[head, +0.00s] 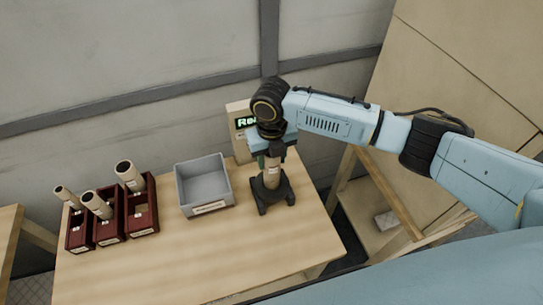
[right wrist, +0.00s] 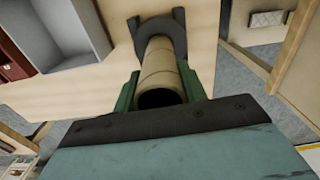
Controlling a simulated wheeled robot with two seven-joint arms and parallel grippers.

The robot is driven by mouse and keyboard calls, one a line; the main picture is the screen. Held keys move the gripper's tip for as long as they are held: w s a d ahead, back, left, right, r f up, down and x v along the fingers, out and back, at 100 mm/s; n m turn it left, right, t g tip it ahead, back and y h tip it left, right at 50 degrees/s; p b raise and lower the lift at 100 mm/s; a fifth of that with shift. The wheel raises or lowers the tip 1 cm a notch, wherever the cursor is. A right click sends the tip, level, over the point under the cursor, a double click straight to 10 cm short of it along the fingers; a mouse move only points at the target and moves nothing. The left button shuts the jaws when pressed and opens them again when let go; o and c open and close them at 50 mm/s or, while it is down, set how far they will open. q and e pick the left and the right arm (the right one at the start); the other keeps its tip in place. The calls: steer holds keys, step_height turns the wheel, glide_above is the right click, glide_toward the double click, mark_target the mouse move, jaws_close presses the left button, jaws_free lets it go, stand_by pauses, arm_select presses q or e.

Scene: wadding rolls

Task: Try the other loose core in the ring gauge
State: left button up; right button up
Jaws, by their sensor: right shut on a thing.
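My right gripper (head: 270,153) is shut on a tan cardboard core (head: 271,174), held roughly upright over the dark ring gauge (head: 265,199) on the table. In the right wrist view the core (right wrist: 160,68) sits between the green fingers with its open near end facing the camera. Its far end meets the dark ring of the gauge (right wrist: 176,42). I cannot tell how far it is inside the ring. My left gripper is not in view.
Dark red racks (head: 110,232) with several tan cores (head: 130,176) stand at the left. An empty grey bin (head: 181,197) with a label stands between them and the gauge. A box with a green display (head: 246,122) is behind the gauge. The table front (head: 200,260) is clear.

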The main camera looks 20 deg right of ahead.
steer(key=shift+s+f, duration=0.2)
steer(key=shift+f, duration=0.25)
stand_by(1.5)
steer(key=o, duration=1.1)
steer(key=shift+w+r, duration=0.1)
steer(key=shift+w, duration=0.05)
steer(key=shift+c, duration=0.2)
steer(key=shift+r, duration=0.1)
